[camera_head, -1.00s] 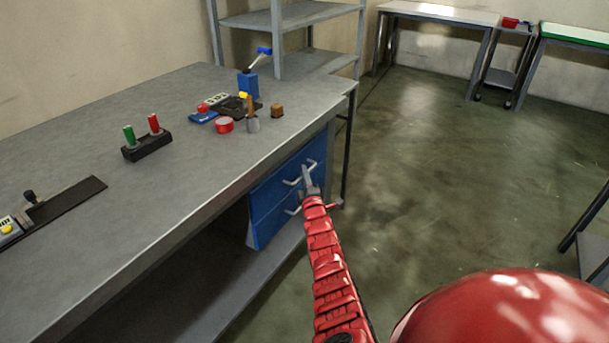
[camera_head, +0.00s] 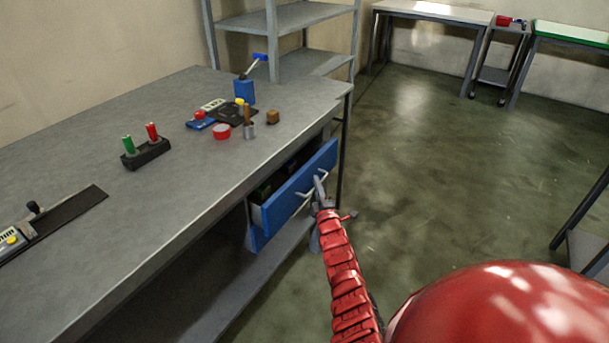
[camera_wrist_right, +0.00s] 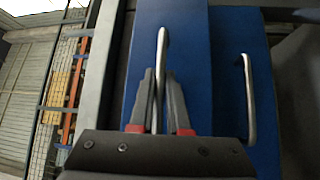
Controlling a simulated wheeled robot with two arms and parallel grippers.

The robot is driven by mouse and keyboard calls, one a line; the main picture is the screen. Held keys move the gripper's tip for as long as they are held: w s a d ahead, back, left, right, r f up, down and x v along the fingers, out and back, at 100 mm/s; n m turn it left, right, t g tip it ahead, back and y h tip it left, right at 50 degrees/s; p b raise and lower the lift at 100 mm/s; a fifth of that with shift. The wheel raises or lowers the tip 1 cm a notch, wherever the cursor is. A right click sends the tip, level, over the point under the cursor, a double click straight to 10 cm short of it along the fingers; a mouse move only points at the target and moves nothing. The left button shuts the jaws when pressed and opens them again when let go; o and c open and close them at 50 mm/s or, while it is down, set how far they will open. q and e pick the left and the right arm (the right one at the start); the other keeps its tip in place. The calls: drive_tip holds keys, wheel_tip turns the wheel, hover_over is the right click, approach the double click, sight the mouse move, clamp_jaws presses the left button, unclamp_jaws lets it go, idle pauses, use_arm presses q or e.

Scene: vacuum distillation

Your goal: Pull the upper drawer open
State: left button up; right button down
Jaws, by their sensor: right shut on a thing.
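The blue upper drawer (camera_head: 295,187) stands partly open under the grey workbench (camera_head: 150,190). Its inside shows dark, with some unclear items. My right gripper (camera_head: 320,188) is at the drawer front, shut on the upper drawer's metal handle (camera_wrist_right: 161,70). In the right wrist view my right gripper (camera_wrist_right: 159,100) has a finger on each side of the handle. The lower drawer (camera_head: 258,238) is mostly hidden below the upper one; its handle (camera_wrist_right: 248,100) shows free in the wrist view. My left gripper is not in view.
On the bench stand a black holder with a green and a red handle (camera_head: 146,148), a red round tin (camera_head: 222,132), a blue block with a lever (camera_head: 245,90) and a small brown block (camera_head: 273,117). Open floor (camera_head: 440,170) lies to the right of the drawer.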

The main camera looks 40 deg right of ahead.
drive_tip(key=s+d+p, duration=0.2)
drive_tip(key=s+d, duration=0.2)
drive_tip(key=s, duration=0.6)
drive_tip(key=s+d+p, duration=0.2)
drive_tip(key=s+d, duration=0.2)
drive_tip(key=s, duration=0.6)
drive_tip(key=shift+s+d, duration=0.3)
drive_tip(key=c, duration=0.9)
unclamp_jaws()
drive_tip(key=v, duration=1.7)
drive_tip(key=shift+s+a+p, duration=0.1)
drive_tip(key=shift+s+p, duration=0.05)
drive_tip(key=shift+p, duration=0.15)
